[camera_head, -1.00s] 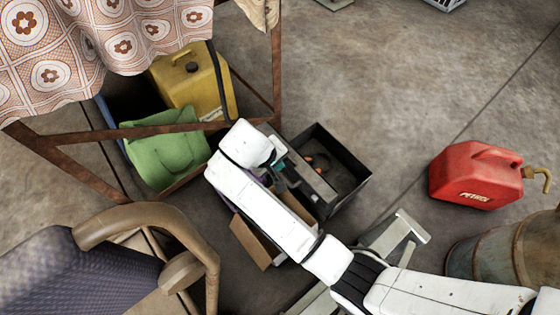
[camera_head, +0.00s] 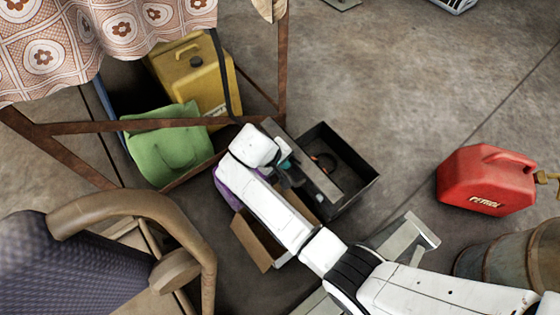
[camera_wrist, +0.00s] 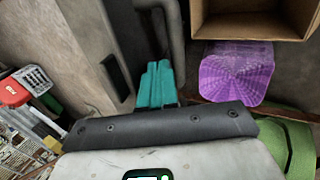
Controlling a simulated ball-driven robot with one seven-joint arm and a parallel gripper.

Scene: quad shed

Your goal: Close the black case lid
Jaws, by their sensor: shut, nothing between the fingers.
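The black case (camera_head: 371,180) stands on the floor in the head view, its dark inside visible with a small orange-red item in it. Its lid (camera_head: 322,182) stands raised along the case's left side, a long grey-black panel partly hidden by my arm. My gripper (camera_head: 287,164) is at the lid's outer left side, its teal fingertips mostly hidden there. In the wrist view my gripper (camera_wrist: 157,86) is shut and empty, close beside the grey panel of the lid (camera_wrist: 95,40) with its black latch. I cannot tell whether they touch.
A cardboard box (camera_head: 252,243) and a purple item (camera_head: 226,188) lie left of my arm. A green bag (camera_head: 165,150) and yellow can (camera_head: 195,75) sit under the table. A red petrol can (camera_head: 487,180) stands right; floor beyond the case is clear.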

